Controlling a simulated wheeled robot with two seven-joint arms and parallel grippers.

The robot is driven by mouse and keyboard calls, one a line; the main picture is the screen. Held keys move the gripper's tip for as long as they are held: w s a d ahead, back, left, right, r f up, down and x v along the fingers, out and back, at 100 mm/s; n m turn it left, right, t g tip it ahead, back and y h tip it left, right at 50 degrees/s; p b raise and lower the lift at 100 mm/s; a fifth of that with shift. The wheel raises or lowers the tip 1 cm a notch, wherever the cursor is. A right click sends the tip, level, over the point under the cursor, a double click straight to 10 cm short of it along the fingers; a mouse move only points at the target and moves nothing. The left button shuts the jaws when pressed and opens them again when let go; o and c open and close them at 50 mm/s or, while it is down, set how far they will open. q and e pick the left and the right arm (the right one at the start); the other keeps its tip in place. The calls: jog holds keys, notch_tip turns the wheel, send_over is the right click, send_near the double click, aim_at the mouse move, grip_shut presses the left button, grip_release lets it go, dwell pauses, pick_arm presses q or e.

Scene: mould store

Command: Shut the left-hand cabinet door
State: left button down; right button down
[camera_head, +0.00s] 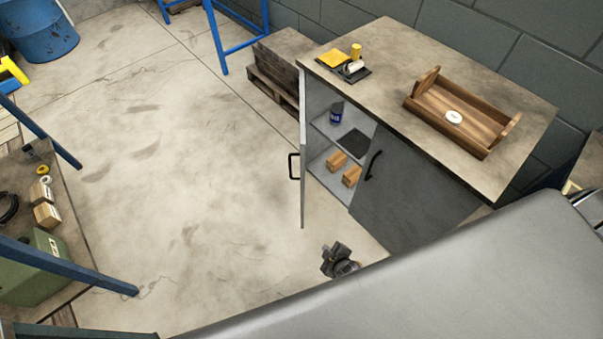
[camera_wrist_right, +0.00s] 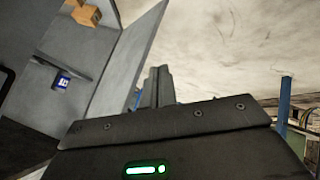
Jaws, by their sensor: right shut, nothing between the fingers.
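The left-hand cabinet door (camera_head: 303,150) stands wide open and shows nearly edge-on in the head view, with its black handle (camera_head: 293,166) on the left side. In the right wrist view the door (camera_wrist_right: 128,58) is a grey panel left of the fingers. The grey cabinet's right-hand door (camera_head: 405,195) is shut and has a black handle (camera_head: 373,165). My right gripper (camera_head: 335,252) is shut and empty, in front of the cabinet and to the right of the open door's lower edge, apart from it. Its fingers (camera_wrist_right: 158,86) also show in the wrist view. My left gripper is not in view.
Inside the cabinet are a blue can (camera_head: 336,114) and wooden blocks (camera_head: 337,160). A wooden tray (camera_head: 468,108) stands on the cabinet top. A pallet (camera_head: 273,88) is behind the door. A workbench (camera_head: 75,225) stands at left; the floor between is clear.

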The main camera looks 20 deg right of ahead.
jog(key=w+a+r+n+t+b, duration=0.1)
jog(key=w+a+r+n+t, duration=0.15)
jog(key=w+r, duration=0.4)
jog(key=w+a+r+n+t+b, duration=0.2)
jog(key=w+r+n+t, duration=0.15)
jog(key=r, duration=0.65)
jog(key=w+a+r+n+t+b, duration=0.1)
jog(key=w+a+r+n+t, duration=0.2)
jog(key=r, duration=0.5)
jog(key=w+d, duration=0.1)
jog(key=w, duration=1.1)
jog(key=d, duration=0.1)
jog(key=s+d, duration=0.1)
jog(key=s+d+p, duration=0.1)
jog(key=shift+d+r, duration=0.1)
jog(key=shift+d, duration=0.3)
